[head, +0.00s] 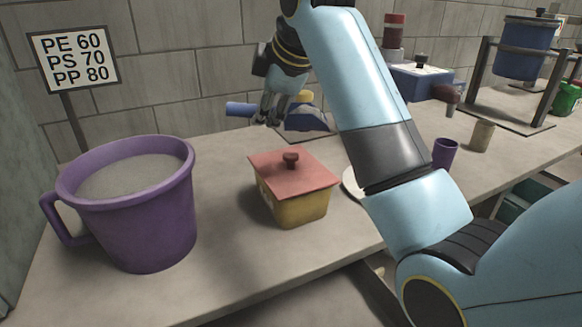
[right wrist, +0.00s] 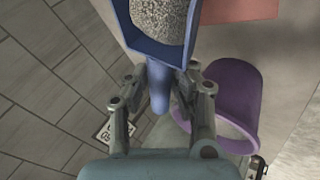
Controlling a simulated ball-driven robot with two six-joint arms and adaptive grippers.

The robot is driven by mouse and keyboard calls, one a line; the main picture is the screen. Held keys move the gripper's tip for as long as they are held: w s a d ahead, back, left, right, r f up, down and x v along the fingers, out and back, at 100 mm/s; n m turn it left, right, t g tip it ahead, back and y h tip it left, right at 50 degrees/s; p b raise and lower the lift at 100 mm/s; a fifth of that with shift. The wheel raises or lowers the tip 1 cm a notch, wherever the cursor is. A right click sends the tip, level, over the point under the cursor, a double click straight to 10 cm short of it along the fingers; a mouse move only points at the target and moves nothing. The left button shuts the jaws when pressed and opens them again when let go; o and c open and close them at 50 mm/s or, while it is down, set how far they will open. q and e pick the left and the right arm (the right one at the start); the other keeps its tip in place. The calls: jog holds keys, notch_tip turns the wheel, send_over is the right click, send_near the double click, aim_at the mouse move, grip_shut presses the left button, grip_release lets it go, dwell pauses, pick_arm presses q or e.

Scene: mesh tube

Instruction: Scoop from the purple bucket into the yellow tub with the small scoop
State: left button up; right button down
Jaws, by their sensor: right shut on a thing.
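The purple bucket (head: 150,220) stands at the left of the counter, nearly full of grey granules; part of it shows in the right wrist view (right wrist: 235,88). The yellow tub (head: 298,208) stands right of it, with a red knobbed lid (head: 285,172) on top. The lid's edge shows in the right wrist view (right wrist: 240,8). My right gripper (head: 268,116) is shut on the handle of the small blue scoop (head: 240,109), raised behind the tub. In the right wrist view the scoop (right wrist: 158,90) holds grey granules. My left gripper is not in view.
A sign (head: 75,58) stands behind the bucket. A white dish (head: 351,184) lies right of the tub, partly behind my right arm. A purple cup (head: 446,153), a beige cup (head: 482,135) and a rack with a blue vessel (head: 526,48) stand at the right. Bare counter separates bucket and tub.

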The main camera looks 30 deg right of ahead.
jog(key=w+a+f+m+h+p, duration=0.1)
jog(key=w+a+f+m, duration=0.1)
jog(key=w, duration=0.6)
jog(key=w+a+f+m+h+p, duration=0.2)
jog(key=w+a, duration=0.3)
jog(key=w, duration=0.4)
jog(key=shift+w+a+f+m+g, duration=0.15)
jog(key=shift+a+f+m+g, duration=0.15)
jog(key=shift+f+m, duration=0.5)
jog(key=shift+f, duration=0.1)
jog(key=shift+s+d+r+m+t+y+p, duration=0.3)
jog(key=shift+s+d+r+t+p, duration=0.5)
jog(key=shift+p, duration=1.6)
jog(key=shift+s+d+r+m+t+y+p, duration=0.1)
jog(key=shift+s+d+r+t+y+p, duration=0.65)
jog(key=shift+p, duration=1.65)
jog(key=shift+s+r+p, duration=0.25)
jog(key=shift+s+p, duration=0.3)
jog(key=shift+s, duration=0.15)
jog(key=shift+s+d, duration=0.15)
